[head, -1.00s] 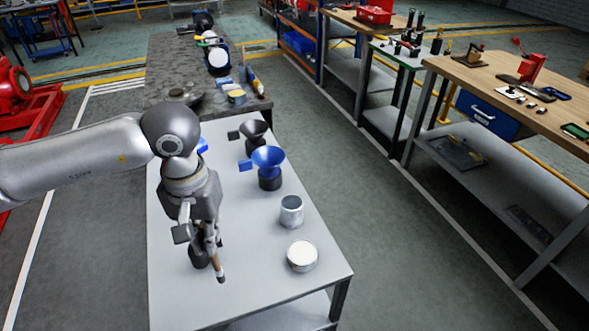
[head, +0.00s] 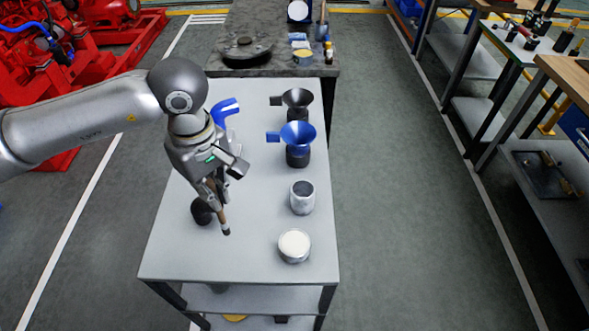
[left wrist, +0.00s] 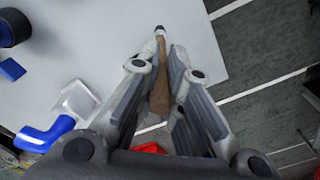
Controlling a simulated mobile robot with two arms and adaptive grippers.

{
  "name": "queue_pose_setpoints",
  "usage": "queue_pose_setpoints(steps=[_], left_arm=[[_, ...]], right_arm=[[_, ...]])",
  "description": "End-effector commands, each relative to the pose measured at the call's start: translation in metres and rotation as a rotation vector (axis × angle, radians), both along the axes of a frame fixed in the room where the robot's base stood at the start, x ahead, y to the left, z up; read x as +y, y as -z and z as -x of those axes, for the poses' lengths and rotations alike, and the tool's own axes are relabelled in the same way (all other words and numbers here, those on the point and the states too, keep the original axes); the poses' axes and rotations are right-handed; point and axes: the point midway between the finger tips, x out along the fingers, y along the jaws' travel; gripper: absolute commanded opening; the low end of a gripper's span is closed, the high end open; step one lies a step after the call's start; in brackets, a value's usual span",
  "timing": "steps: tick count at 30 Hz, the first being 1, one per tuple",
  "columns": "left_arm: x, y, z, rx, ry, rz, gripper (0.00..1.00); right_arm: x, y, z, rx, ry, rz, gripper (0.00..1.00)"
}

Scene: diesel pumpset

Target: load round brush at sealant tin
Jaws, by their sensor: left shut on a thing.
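My left gripper (head: 217,200) is shut on the round brush (head: 226,222), which has a brown handle and a small dark tip. In the left wrist view the brush (left wrist: 159,80) sits between the two fingers, its narrow tip pointing away. A low round tin with a white top (head: 294,245), which looks like the sealant tin, stands near the table's front right. The brush is to the left of this tin and apart from it. An open grey metal can (head: 302,197) stands behind the tin. My right gripper is not in view.
A dark cylinder (head: 202,211) stands on the light table (head: 250,262) by the brush. A blue funnel (head: 298,134), a dark funnel (head: 298,97) and a blue elbow piece (head: 225,110) are further back. The table's front middle is clear.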

Motion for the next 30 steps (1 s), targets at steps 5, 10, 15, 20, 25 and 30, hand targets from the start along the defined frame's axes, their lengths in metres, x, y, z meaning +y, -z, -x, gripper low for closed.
queue_pose_setpoints(steps=[5, 10, 15, 20, 25, 30], left_arm=[[-0.018, -0.008, -0.002, -0.005, -0.299, -0.001, 0.00], [-0.034, -0.013, -0.003, -0.012, -0.587, 0.000, 0.00], [-0.050, -0.018, -0.003, -0.018, -0.878, -0.001, 0.00], [-0.066, -0.023, -0.003, -0.022, -1.152, 0.002, 0.00], [-0.083, -0.029, -0.001, -0.025, -1.442, 0.005, 0.00], [-0.100, -0.034, 0.001, -0.026, -1.734, 0.007, 0.00]], right_arm=[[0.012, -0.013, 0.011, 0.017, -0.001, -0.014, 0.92], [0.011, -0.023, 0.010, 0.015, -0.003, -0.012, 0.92], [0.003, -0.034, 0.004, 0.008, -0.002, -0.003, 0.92], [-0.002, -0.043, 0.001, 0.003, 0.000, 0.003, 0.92], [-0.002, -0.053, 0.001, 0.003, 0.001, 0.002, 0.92], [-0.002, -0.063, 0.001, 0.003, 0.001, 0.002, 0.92]])
